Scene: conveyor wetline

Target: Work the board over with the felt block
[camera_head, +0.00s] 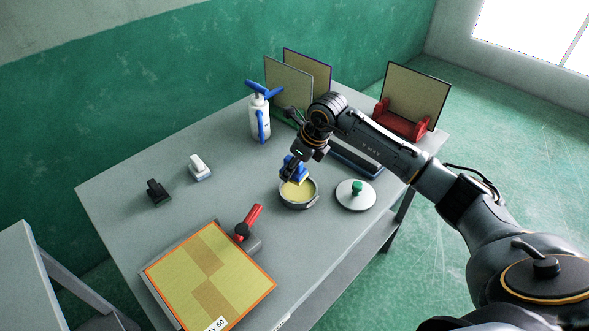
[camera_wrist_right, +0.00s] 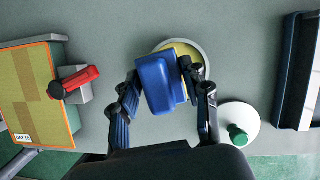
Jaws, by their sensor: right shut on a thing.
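The board (camera_head: 210,270) lies flat at the table's front left, with an orange rim and yellow-green and brown patches. Its edge also shows in the right wrist view (camera_wrist_right: 32,95). My right gripper (camera_head: 293,172) is shut on the blue felt block (camera_wrist_right: 155,85), whose pale yellowish face shows at one side. The block is at the round pot (camera_head: 298,204), which has yellow contents; in the wrist view it covers part of the pot (camera_wrist_right: 205,57). I cannot tell whether the block touches the contents. My left gripper is not in view.
A red-handled clamp (camera_head: 249,222) sits at the board's edge. A white lid with a green knob (camera_head: 355,196) lies right of the pot. A black block (camera_head: 158,192), a white block (camera_head: 200,168), a spray bottle (camera_head: 260,115) and a red stand (camera_head: 402,120) are farther off.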

